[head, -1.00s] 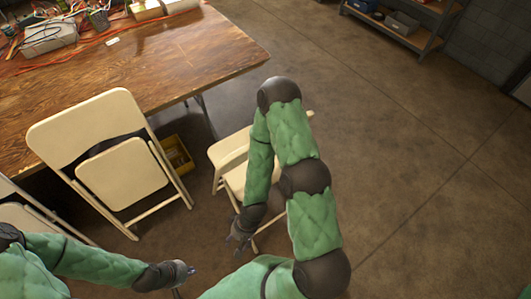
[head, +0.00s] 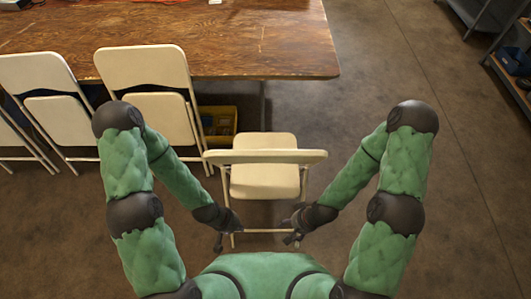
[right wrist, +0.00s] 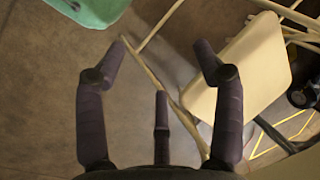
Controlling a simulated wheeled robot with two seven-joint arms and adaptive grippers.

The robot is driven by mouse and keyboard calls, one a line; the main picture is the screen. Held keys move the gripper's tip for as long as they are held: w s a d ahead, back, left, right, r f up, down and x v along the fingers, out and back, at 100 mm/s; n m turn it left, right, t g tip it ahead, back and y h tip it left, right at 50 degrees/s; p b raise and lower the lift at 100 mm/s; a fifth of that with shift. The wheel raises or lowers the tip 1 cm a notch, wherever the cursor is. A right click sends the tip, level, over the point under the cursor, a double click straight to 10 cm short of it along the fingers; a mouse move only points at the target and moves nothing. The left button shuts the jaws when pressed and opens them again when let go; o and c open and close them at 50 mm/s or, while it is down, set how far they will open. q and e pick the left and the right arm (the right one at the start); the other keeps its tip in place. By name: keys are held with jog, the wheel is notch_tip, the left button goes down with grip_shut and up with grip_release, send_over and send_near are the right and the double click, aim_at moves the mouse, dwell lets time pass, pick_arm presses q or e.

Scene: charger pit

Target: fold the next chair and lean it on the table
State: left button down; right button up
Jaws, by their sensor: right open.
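A cream folding chair stands unfolded in front of me, its seat (head: 265,182) level and its backrest (head: 290,156) seen nearly edge-on. Its seat also shows in the right wrist view (right wrist: 243,75). My left gripper (head: 227,241) is low by the chair's left side, its fingers too small to read. My right gripper (head: 293,237) is low by the right side; in the right wrist view its fingers (right wrist: 164,48) are spread and hold nothing, with a chair tube behind them. Whether either touches the chair is unclear. The wooden table (head: 240,45) is beyond the chair.
Folded cream chairs (head: 143,64) (head: 38,70) lean on the table's near edge at left, with another cut off at the far left. A yellow crate (head: 217,122) sits under the table. Floor on the right is clear up to the metal shelf (head: 507,80).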

jog(key=shift+a, duration=0.1)
jog(key=c, duration=0.3)
jog(key=w+r+n+p, duration=0.2)
jog(key=r+n+p, duration=0.1)
jog(key=r, duration=0.2)
jog(key=w+r+n+t+y+p, duration=0.1)
jog(key=w+r+n+p, duration=0.2)
jog(key=r, duration=0.2)
jog(key=w+a+r+n+t+p, duration=0.1)
jog(key=w+r+n+p, duration=0.2)
jog(key=r+p, duration=0.1)
jog(key=shift+a+r, duration=0.1)
jog(key=shift+r, duration=0.4)
jog(key=shift+c, duration=0.3)
jog(key=n+t+y+p, duration=0.1)
jog(key=n+y+p, duration=0.1)
jog(key=n+p, duration=0.9)
send_near(264, 158)
notch_tip(264, 158, up, 5)
jog(key=s+d+n, duration=0.1)
jog(key=d, duration=0.1)
jog(key=shift+n, duration=0.4)
jog(key=b+x, duration=0.3)
jog(key=x, duration=0.1)
jog(key=b+x, duration=0.8)
jog(key=shift+w+d+f, duration=0.1)
jog(key=shift+w+f, duration=0.05)
jog(key=shift+f, duration=0.25)
jog(key=shift+b+x, duration=0.6)
jog(key=shift+x, duration=0.25)
